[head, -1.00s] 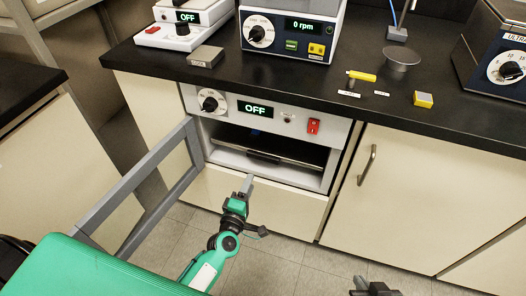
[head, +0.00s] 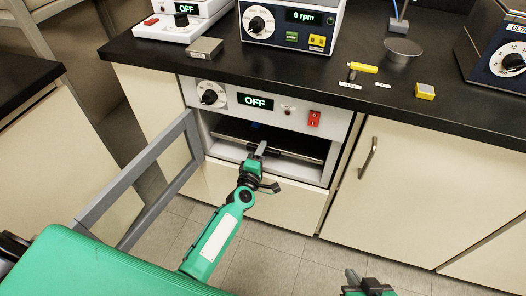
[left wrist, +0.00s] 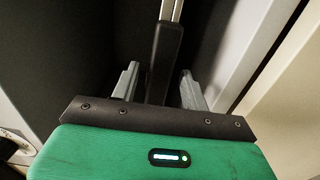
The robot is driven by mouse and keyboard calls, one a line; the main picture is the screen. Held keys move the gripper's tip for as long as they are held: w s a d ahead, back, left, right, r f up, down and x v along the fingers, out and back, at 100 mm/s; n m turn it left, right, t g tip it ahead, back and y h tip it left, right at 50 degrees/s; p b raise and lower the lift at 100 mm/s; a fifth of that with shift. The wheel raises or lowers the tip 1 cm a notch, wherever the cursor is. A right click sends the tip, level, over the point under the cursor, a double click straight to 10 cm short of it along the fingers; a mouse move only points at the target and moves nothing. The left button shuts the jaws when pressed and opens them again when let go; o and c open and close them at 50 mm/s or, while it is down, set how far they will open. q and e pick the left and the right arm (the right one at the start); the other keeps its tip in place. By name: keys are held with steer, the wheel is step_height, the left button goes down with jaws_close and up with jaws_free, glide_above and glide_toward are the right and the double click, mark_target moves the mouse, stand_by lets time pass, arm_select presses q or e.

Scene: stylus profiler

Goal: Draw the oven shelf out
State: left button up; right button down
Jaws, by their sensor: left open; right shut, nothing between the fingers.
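The oven (head: 262,130) is built in under the bench, its display reads OFF, and its framed door (head: 150,170) stands open to the left. Inside the dark chamber is the flat shelf (head: 285,142), with a dark handle at its front, largely hidden by my gripper in the head view. My left gripper (head: 259,150) is at the oven mouth, open. In the left wrist view the dark handle (left wrist: 165,55) runs between its two spread fingers (left wrist: 160,88), with gaps visible on both sides. My right gripper (head: 368,284) is shut and empty, low at the front, away from the oven.
The black bench top (head: 440,105) overhangs the oven. A closed cupboard (head: 420,190) is to the right. The floor (head: 270,250) in front is clear.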

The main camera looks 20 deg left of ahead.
arm_select(q)
steer(key=shift+w, duration=0.7)
arm_select(e)
steer(key=shift+w+a, duration=0.1)
steer(key=shift+a, duration=0.1)
